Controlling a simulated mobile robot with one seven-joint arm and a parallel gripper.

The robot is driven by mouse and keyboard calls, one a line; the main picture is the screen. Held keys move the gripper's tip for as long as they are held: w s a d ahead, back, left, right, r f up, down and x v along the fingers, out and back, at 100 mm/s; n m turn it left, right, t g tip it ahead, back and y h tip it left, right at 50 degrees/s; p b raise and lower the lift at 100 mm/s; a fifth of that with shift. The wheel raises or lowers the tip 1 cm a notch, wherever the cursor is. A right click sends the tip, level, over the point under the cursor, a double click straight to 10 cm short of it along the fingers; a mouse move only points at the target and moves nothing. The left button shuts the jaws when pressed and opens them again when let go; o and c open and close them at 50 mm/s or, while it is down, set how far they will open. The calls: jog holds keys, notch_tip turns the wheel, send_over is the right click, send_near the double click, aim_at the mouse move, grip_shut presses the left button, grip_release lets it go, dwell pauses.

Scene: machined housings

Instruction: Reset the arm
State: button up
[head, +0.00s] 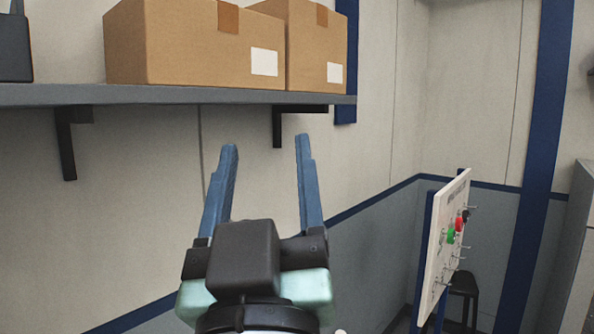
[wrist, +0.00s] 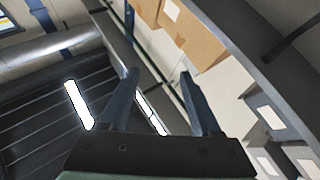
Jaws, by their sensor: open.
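My gripper (head: 266,145) is raised in the middle of the head view, with its two blue fingers pointing up. The fingers are well apart and nothing is between them. The gripper stands in front of the pale wall, below the shelf in the picture. In the wrist view my gripper (wrist: 157,75) also shows open and empty.
A grey shelf (head: 180,95) on black brackets spans the upper left. Two cardboard boxes (head: 195,45) (head: 315,48) stand on it. A white panel (head: 452,240) with red, green and black pieces stands at the right. A dark stool (head: 464,285) is behind it.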

jog(key=s+d+r+m+t+h, duration=0.1)
jog(key=s+d+r+m+t, duration=0.1)
jog(key=s+r, duration=0.3)
jog(key=shift+s+d+r+m+t+h, duration=0.3)
jog(key=shift+d+r+m+t, duration=0.15)
jog(key=shift+r, duration=0.2)
